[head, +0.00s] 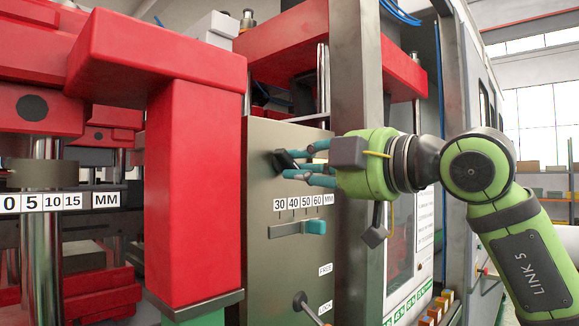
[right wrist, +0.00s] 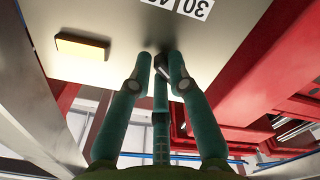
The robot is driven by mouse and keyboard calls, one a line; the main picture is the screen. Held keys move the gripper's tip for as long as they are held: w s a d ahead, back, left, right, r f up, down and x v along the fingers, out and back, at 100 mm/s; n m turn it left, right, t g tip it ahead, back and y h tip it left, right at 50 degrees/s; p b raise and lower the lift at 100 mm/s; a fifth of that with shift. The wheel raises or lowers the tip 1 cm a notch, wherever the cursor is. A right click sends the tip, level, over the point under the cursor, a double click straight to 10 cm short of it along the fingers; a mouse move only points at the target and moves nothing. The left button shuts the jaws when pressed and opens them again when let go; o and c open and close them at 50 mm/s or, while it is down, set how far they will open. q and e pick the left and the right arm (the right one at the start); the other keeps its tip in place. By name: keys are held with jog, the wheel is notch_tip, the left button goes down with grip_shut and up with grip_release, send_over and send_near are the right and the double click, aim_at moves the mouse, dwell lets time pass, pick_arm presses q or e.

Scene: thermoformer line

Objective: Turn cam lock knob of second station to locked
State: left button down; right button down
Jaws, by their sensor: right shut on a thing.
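A grey upright panel (head: 262,200) stands in the middle of the head view. A black knob (head: 287,161) sticks out of its upper part. My right gripper (head: 318,164) comes from the right, with its teal fingers closed around that knob. In the right wrist view the fingers meet at the panel face, and the dark knob (right wrist: 161,65) is mostly hidden between them. Lower on the panel is a black-hubbed lever (head: 301,301) beside FREE and LOCK labels; its handle slants down to the right. My left gripper is out of view.
A scale (head: 303,201) marked 30 to 60 MM and a slot with a teal slider (head: 315,227) lie below the knob. A red press frame (head: 195,190) stands close on the left. A grey post (head: 357,240) stands just right of the panel, near my arm.

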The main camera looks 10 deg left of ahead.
jog(key=shift+w+a+f, duration=0.1)
jog(key=shift+w+f, duration=0.05)
jog(key=shift+f, duration=0.35)
jog(key=m+b, duration=0.2)
jog(key=m, duration=0.1)
jog(key=shift+f, duration=0.15)
